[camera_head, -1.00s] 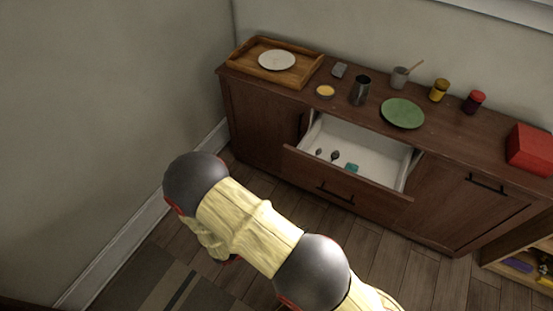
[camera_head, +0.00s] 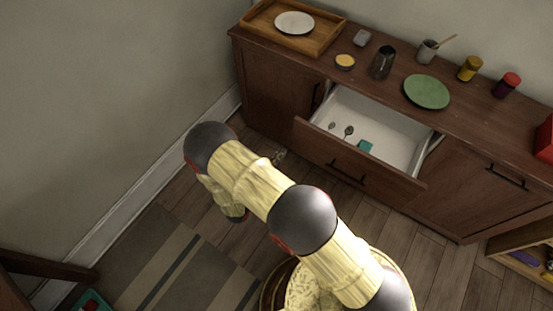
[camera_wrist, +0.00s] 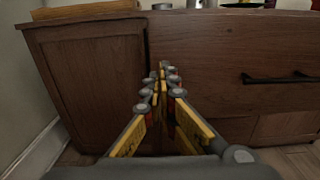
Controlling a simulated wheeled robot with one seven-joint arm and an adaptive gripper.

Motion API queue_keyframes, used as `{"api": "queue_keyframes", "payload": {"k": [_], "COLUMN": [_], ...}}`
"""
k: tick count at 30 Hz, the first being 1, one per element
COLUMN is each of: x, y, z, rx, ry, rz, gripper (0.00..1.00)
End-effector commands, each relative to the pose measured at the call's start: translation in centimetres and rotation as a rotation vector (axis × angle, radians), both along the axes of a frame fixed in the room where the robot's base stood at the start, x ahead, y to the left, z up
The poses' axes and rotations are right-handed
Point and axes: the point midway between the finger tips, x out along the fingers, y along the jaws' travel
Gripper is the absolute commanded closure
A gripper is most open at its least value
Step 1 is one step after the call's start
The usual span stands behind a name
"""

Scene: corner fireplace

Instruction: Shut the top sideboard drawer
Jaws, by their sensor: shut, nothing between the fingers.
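The top sideboard drawer (camera_head: 372,166) is pulled out, its white inside facing up. Two spoons (camera_head: 348,131) and a small teal item (camera_head: 365,146) lie in it. Its brown front with a black bar handle (camera_wrist: 280,78) fills the right of the wrist view. My gripper (camera_wrist: 163,70) is shut and empty, its fingers pointing at the left end of the drawer front, left of the handle.
On the sideboard top stand a wooden tray (camera_head: 262,33) with a white plate (camera_head: 295,22), a dark metal cup (camera_head: 384,62), a green plate (camera_head: 426,92) and jars. A wall is at left. A striped rug (camera_head: 172,265) lies on the floor.

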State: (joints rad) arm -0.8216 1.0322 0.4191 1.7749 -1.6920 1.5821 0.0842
Motion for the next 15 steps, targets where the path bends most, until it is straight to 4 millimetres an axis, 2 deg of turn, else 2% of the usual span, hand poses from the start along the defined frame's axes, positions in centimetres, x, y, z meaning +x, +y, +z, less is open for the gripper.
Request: {"api": "queue_keyframes", "payload": {"k": [3,9,15], "x": [2.0,4.9,6.8], "y": [-1.7,-3.8,-5.0], "z": [-0.2,-0.2,-0.1], "rx": [0.001,0.001,0.002], "ry": [-0.001,0.0,0.0], "rz": [-0.006,-0.004,-0.002], "gripper": [1.0,1.0,1.0]}}
